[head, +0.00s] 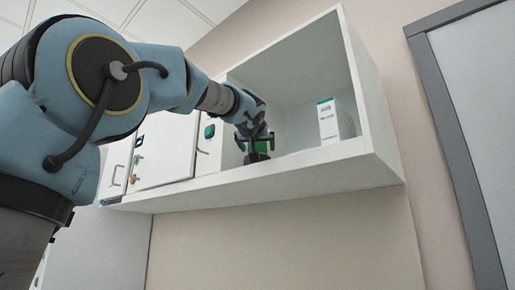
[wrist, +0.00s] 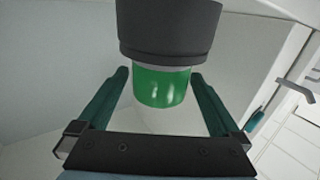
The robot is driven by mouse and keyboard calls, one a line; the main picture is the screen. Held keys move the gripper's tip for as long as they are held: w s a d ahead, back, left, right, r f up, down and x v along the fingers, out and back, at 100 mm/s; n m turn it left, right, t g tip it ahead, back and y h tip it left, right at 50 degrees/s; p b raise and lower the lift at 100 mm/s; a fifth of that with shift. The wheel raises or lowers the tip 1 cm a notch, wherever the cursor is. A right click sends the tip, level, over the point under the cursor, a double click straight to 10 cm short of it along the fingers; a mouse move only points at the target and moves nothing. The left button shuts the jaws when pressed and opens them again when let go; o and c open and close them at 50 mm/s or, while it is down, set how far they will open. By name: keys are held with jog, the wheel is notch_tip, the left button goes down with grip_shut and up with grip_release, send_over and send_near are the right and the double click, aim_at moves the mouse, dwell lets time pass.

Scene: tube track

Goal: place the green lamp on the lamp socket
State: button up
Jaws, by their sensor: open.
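The green lamp (wrist: 162,88) is between the two dark green fingers of my gripper (wrist: 160,76) in the wrist view. Its wide end meets a dark round body (wrist: 168,30), which looks like the lamp socket. A thin pale band shows between them. A gap shows between the lamp and each finger, so my gripper is open around it. In the head view, my gripper (head: 258,140) is inside the open shelf compartment, with the green lamp (head: 262,147) partly hidden behind its fingers. The dark base (head: 257,157) below it stands on the shelf floor.
A white and teal box (head: 331,121) stands to the right in the open wall cabinet (head: 350,150). A closed cabinet door (head: 165,150) with handles is to the left. The shelf floor between gripper and box is clear.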

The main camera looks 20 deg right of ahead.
jog(key=b+v, duration=0.5)
jog(key=v, duration=0.6)
jog(key=shift+s, duration=0.3)
jog(key=shift+a, duration=0.15)
